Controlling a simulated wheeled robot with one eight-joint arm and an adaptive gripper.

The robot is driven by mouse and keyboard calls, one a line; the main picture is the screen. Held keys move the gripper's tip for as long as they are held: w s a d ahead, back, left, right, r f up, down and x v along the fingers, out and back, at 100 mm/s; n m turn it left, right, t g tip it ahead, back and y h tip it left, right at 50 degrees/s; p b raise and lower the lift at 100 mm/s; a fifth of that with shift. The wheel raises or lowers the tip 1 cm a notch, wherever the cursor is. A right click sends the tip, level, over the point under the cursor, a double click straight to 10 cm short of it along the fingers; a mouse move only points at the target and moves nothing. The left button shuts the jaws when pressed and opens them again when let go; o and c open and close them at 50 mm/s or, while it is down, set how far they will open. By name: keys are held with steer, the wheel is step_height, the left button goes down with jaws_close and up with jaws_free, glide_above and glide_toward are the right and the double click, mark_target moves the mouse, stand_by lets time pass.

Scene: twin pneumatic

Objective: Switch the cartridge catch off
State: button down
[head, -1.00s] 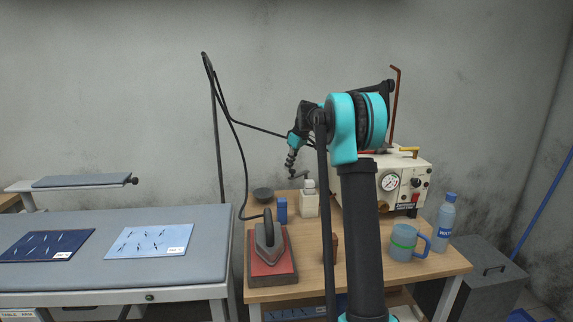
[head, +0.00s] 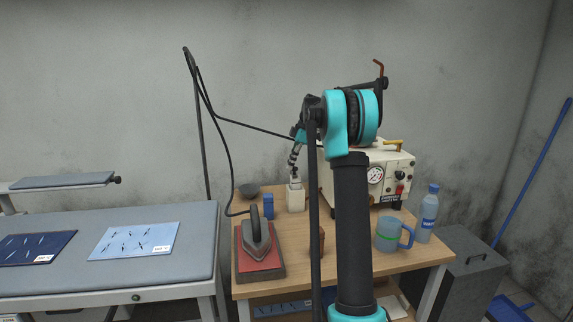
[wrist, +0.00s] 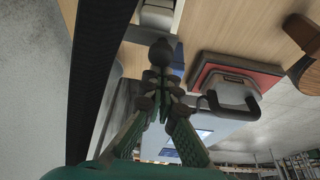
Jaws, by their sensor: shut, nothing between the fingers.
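I cannot clearly make out the cartridge catch in either view. A small off-white block-like container (head: 295,200) stands at the back of the wooden table, left of the cream steam unit (head: 365,190). My gripper (head: 295,181) is shut and empty, pointing down at the top of this container; whether it touches cannot be told. In the wrist view my gripper's closed fingertips (wrist: 161,52) are close to a pale object (wrist: 157,16), probably this container. My arm hides part of the steam unit's left side.
An iron (head: 256,240) rests on a red pad right of the ironing board (head: 180,270). A blue box (head: 268,206) and a dark bowl (head: 249,191) stand left of the container. A mug (head: 388,235) and a bottle (head: 428,215) stand at the right.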

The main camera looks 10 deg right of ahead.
steer(key=shift+s+d, duration=0.1)
steer(key=shift+d, duration=0.35)
stand_by(0.3)
step_height(320, 180, up, 10)
steer(key=shift+a, duration=0.35)
stand_by(0.5)
steer(key=s+f+m+t+h, duration=0.1)
steer(key=s+f+m, duration=0.4)
steer(key=s+f, duration=0.5)
steer(key=s+a+f+m+t+h, duration=0.1)
steer(key=s+f+m, duration=0.5)
steer(key=s, duration=1.3)
steer(key=s+a+f+m+t+h, duration=0.1)
steer(key=s+f+m, duration=0.5)
steer(key=s+f, duration=0.7)
steer(key=shift+s+a+f+t+h, duration=0.15)
steer(key=shift+s+t+h, duration=0.1)
steer(key=shift+s, duration=0.4)
steer(key=shift+s+f+t+h, duration=0.15)
steer(key=shift+s+t+h, duration=0.1)
steer(key=shift+s, duration=0.35)
